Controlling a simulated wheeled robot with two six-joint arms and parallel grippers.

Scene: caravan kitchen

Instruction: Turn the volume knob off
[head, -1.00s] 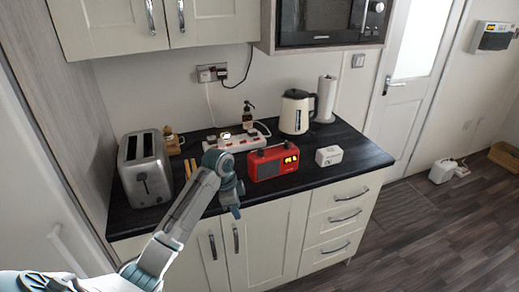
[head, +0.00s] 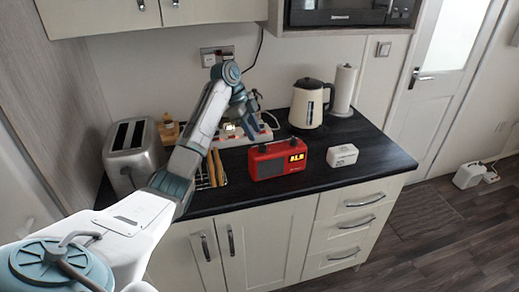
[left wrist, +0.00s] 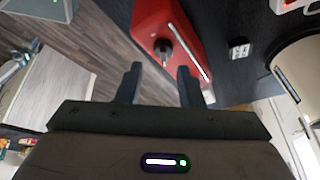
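The red radio (head: 278,160) stands on the dark worktop, with a lit display on its front right. In the left wrist view, the radio (left wrist: 152,18) is at the top, with a small dark knob (left wrist: 164,47) and a pale strip beside it. My left gripper (head: 252,130) is above the worktop, to the upper left of the radio in the head view. In the left wrist view my left gripper (left wrist: 159,70) is open and empty. Its fingertips point toward the knob, which appears just beyond the gap and apart from them. My right gripper is not in view.
A white box (head: 342,155) stands right of the radio. The kettle (head: 308,104) and paper roll (head: 344,90) stand behind. A power strip (head: 264,136) lies behind the radio; the toaster (head: 130,165) is at the left. Worktop right of the box is clear.

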